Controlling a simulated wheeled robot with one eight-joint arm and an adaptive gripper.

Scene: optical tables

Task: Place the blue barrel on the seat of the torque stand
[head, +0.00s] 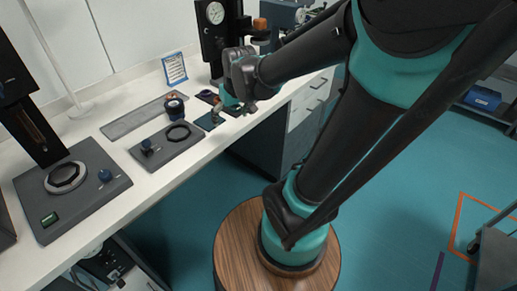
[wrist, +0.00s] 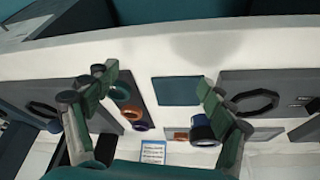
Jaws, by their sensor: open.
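A short dark blue barrel with an orange-brown band (head: 175,108) stands on the bench beside a grey plate. In the wrist view the blue barrel (wrist: 203,130) is partly behind the right finger. A stand at the left has a grey base (head: 90,205), a round ringed seat (head: 65,177) that looks empty, and a dark column. I cannot tell for certain whether this or the gauge stand is the torque stand. My gripper (head: 230,98) is open and empty above the bench, right of the barrel in the head view; its fingers are spread in the wrist view (wrist: 156,80).
A grey plate with a dark ring and knob (head: 165,142), a long grey tray (head: 145,115) and a sign (head: 174,68) are near the barrel. A gauge stand (head: 212,40) rises behind my gripper.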

